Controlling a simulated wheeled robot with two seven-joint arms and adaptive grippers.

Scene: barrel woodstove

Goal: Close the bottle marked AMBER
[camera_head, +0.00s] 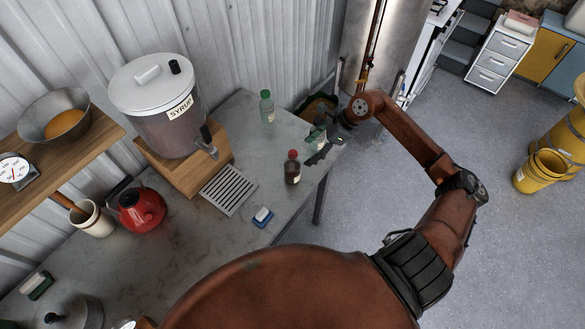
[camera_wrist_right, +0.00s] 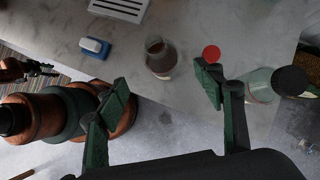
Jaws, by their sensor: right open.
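The amber-brown bottle (camera_head: 292,175) stands upright near the bench's front edge. In the right wrist view the bottle (camera_wrist_right: 161,61) shows a dark, uncapped-looking mouth, and its label cannot be read. A red cap (camera_wrist_right: 211,53) shows apart from it, to its right. In the head view the red cap (camera_head: 293,154) appears right above the bottle. My right gripper (camera_head: 320,150) is open and empty over the bench beside the bottle; in the wrist view its fingers (camera_wrist_right: 161,88) are spread below the bottle. A small dark part (camera_wrist_right: 40,69) at the wrist view's left may be my left gripper.
A clear bottle with a black cap (camera_wrist_right: 291,80) stands close to my right finger. A green-capped bottle (camera_head: 267,108) stands farther back. A blue-and-white sponge (camera_head: 262,216), a slotted grate (camera_head: 229,190) and a syrup dispenser (camera_head: 165,105) lie to the left. The bench's edge is close.

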